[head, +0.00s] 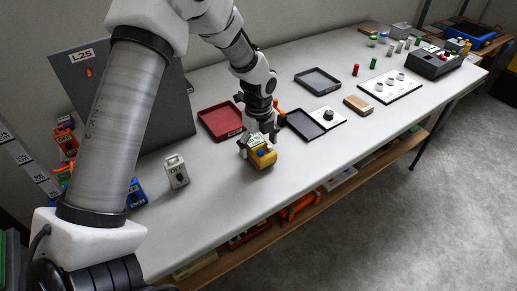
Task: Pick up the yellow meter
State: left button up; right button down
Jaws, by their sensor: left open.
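The yellow meter (263,158), a small box with a dark blue spot on it, stands on the white table near its front edge. My left gripper (257,143) points down right at the meter, with its fingers at the meter's upper left side. The fingers are open; whether they touch the meter cannot be made out. The fingers and wrist hide part of the meter's back. My right gripper is not in view.
A grey meter (176,171) stands to the left of the yellow one. A red tray (212,111) lies behind my left gripper. A dark tray (303,124) and a wooden block (357,105) lie to the right. The table front (225,205) is clear.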

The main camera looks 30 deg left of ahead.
pick_arm(q)
jog(key=shift+r, duration=0.1)
jog(key=c, duration=1.6)
